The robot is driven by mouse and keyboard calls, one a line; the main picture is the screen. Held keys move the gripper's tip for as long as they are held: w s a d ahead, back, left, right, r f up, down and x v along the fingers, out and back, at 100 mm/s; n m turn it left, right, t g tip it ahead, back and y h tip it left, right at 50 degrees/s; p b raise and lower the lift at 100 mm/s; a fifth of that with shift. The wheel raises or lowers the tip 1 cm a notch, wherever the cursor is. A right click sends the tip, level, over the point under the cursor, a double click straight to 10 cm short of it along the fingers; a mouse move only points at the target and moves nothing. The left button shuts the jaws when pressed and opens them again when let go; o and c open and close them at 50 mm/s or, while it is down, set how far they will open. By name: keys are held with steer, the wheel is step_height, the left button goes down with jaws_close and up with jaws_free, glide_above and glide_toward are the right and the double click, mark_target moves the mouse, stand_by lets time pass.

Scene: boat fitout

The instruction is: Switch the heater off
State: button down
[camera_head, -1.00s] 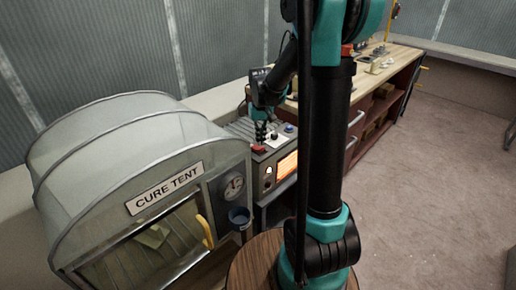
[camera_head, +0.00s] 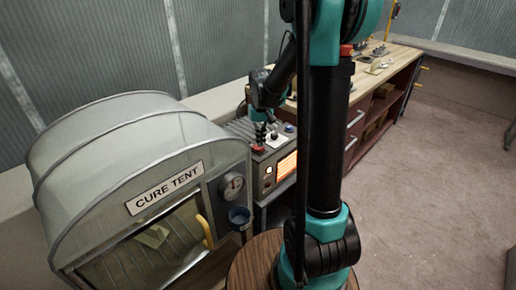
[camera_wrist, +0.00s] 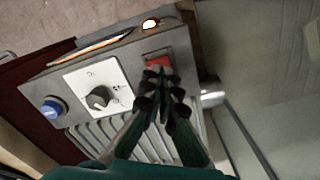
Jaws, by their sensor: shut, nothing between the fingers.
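The heater (camera_head: 264,174) is a grey box with a glowing orange front, beside the cure tent. In the wrist view its top panel (camera_wrist: 68,92) carries a red rocker switch (camera_wrist: 158,60), a grey dial (camera_wrist: 98,97) on a white plate and a blue button (camera_wrist: 51,108). A round lamp (camera_wrist: 150,24) glows white on its front edge. My gripper (camera_wrist: 161,76) is shut and empty, with its fingertips at the red switch, covering part of it. I cannot tell whether they touch it. In the head view my gripper (camera_head: 260,143) is over the heater's near top edge.
A wooden workbench (camera_head: 393,59) with red shelves runs behind. The floor (camera_head: 430,170) at right is clear.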

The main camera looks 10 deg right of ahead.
mark_target(261, 148)
steer(key=shift+f, duration=0.8)
stand_by(0.4)
steer(key=shift+r, duration=3.5)
steer(key=shift+s, duration=0.1)
steer(key=s+d+f+t, duration=0.2)
steer(key=s+f, duration=0.2)
steer(key=s, duration=0.7)
steer(key=s+d+f+m+t, duration=0.1)
steer(key=s+f, duration=0.3)
steer(key=s, duration=0.6)
steer(key=shift+s+d+f+t, duration=0.2)
steer(key=shift+s+d+t, duration=0.2)
steer(key=shift+d+t, duration=0.2)
